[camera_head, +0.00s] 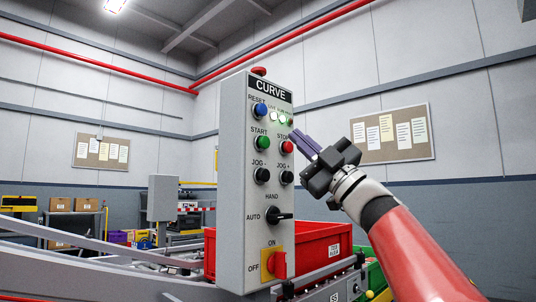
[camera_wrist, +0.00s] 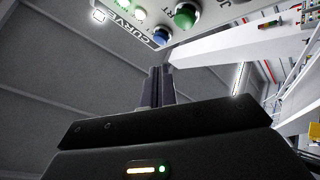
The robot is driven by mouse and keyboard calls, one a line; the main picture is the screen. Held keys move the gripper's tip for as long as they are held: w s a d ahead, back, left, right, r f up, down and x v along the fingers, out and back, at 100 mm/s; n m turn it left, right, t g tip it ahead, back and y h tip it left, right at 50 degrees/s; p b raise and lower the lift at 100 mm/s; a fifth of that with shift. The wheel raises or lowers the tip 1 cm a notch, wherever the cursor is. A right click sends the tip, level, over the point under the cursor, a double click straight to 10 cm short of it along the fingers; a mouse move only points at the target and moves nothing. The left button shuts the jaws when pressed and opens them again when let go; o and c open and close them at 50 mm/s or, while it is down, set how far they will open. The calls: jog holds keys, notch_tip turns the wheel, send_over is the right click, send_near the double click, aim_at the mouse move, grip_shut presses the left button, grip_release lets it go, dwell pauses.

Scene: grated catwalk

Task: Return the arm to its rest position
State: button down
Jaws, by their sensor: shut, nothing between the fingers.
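My gripper (camera_head: 303,143) is at the end of my red and white arm, which reaches up from the lower right in the head view. Its fingers are shut with nothing between them and point up and left, near the right side of the grey control panel (camera_head: 231,190) labelled CURVE. In the picture the fingertips lie close to the red STOP button (camera_head: 287,147); I cannot tell whether they touch the panel. In the wrist view the closed fingers (camera_wrist: 161,84) point up the frame, with the green button (camera_wrist: 186,16) and blue button (camera_wrist: 161,36) beyond them.
A red crate (camera_head: 320,245) stands behind the panel on a conveyor. The panel carries a black selector (camera_head: 278,216) and a red ON/OFF switch (camera_head: 279,265). Two notice boards hang on the walls, one at right (camera_head: 392,134). Open air surrounds my arm at right.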

jog(key=w+d+f+m+t+h, duration=0.1)
jog(key=d+f+m+t+h, duration=0.4)
jog(key=d+m+h, duration=0.4)
jog(key=w+d+f+m+t+h, duration=0.1)
jog(key=d+f+m+t+h, duration=0.45)
jog(key=m+h, duration=0.6)
jog(key=s+d+f+m+g+h, duration=0.2)
jog(key=d+f+m+g+h, duration=0.15)
jog(key=f, duration=0.75)
jog(key=s+a+f+g, duration=0.2)
jog(key=s+f+g, duration=0.4)
jog(key=s+f, duration=0.7)
jog(key=s+a+f+m+g, duration=0.1)
jog(key=s+f+g, duration=0.6)
jog(key=f, duration=1.5)
jog(key=s+a, duration=0.1)
jog(key=s, duration=0.4)
jog(key=shift+s+f, duration=0.3)
jog(key=shift+s, duration=0.1)
